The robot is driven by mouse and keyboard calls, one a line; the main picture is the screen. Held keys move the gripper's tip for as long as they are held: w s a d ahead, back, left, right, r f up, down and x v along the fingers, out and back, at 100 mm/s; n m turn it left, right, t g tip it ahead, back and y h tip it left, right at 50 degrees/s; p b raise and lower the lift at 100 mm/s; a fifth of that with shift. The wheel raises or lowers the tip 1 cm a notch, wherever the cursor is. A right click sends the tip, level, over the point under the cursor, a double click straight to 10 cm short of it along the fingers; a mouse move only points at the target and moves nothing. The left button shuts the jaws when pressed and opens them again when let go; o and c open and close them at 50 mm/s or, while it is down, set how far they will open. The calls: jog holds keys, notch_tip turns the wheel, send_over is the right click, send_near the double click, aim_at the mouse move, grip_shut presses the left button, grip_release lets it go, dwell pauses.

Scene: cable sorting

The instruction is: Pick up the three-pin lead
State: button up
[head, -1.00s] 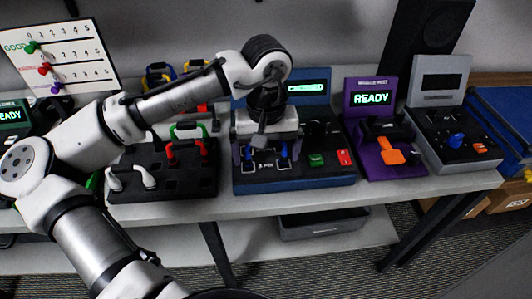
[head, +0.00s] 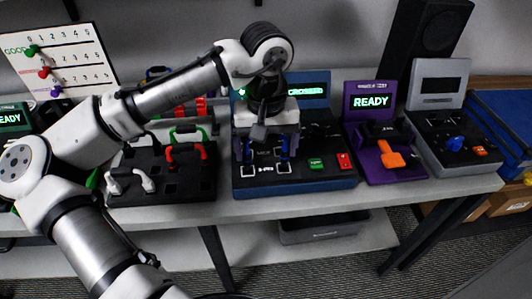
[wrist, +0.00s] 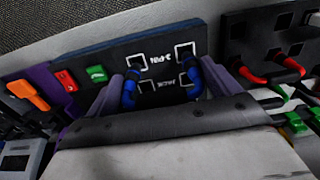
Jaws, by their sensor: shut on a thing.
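My gripper (head: 267,150) is over the blue tester (head: 320,182), pointing down. It is shut on a lead with blue ends (wrist: 192,78), one beside each finger in the wrist view. The ends also show in the head view (head: 284,148). The rest of the lead is hidden by my gripper. Square-outlined sockets (wrist: 137,61) on the tester's panel lie below the blue ends, beside small labels, one like "3-PIN". The ends appear a little above the panel, but I cannot tell the gap exactly.
The tester's screen (head: 306,91) reads "CROSSED". A black rack (head: 185,190) with red, green and white leads stands to the left. A purple tester (head: 371,101) reading "READY" and a grey device (head: 440,100) stand to the right.

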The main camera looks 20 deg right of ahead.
notch_tip(320, 180, up, 21)
jog(key=p, duration=0.4)
jog(key=shift+f, duration=0.2)
jog(key=shift+a+f, duration=0.1)
jog(key=shift+f, duration=0.05)
